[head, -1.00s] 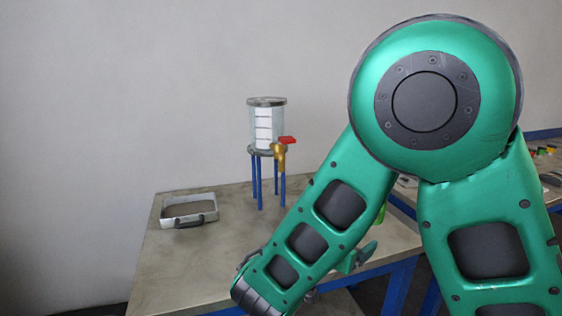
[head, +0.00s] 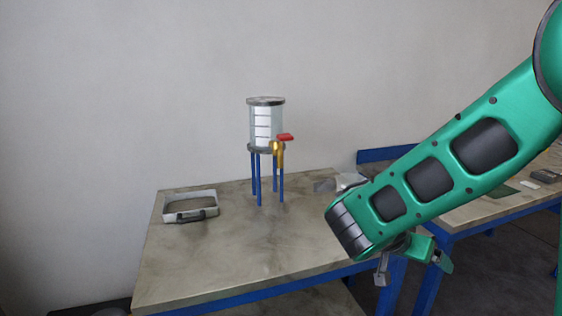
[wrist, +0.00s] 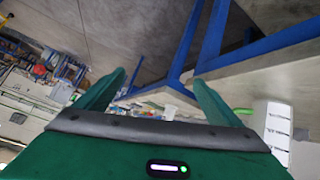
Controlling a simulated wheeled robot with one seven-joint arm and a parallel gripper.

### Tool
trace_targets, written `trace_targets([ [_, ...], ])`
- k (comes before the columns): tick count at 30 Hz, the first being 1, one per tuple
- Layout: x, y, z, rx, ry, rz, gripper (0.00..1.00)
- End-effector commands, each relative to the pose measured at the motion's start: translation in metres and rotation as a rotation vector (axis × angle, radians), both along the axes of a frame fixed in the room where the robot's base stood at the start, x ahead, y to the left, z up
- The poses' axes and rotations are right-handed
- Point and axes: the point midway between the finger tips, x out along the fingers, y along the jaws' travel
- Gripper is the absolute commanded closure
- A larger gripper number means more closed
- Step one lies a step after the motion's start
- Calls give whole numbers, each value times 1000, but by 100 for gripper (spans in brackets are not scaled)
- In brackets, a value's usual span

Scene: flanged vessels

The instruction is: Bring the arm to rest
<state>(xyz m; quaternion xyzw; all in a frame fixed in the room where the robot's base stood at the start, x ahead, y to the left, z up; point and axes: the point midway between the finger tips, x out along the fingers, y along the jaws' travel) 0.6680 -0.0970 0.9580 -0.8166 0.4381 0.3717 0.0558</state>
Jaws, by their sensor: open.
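My arm reaches in from the right of the head view, bent downward. My gripper (head: 436,254) is beyond the right front edge of the near table, partly hidden by my wrist. In the wrist view my gripper (wrist: 159,78) shows two green fingers spread apart with nothing held between them. The clear flanged vessel (head: 265,124) stands upright on blue legs on the table, well apart from my gripper. Its brass tap (head: 277,153) has a red handle (head: 285,137).
A shallow metal tray (head: 190,203) with a dark handle lies on the near table (head: 240,255), left of the vessel. A second blue-framed table (head: 480,212) stands at the right, behind my forearm. Small grey pieces lie at the near table's back right. The table's front middle is clear.

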Motion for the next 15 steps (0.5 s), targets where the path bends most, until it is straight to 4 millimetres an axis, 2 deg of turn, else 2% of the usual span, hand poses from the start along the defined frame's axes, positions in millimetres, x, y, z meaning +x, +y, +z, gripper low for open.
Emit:
trace_targets([
  [1,-15,-23,2,38,46,-38,12],
  [6,-71,-69,-3,191,225,-83,12],
  [10,-117,-89,-3,324,329,-77,12],
  [15,-173,-96,1,501,421,-8,12],
])
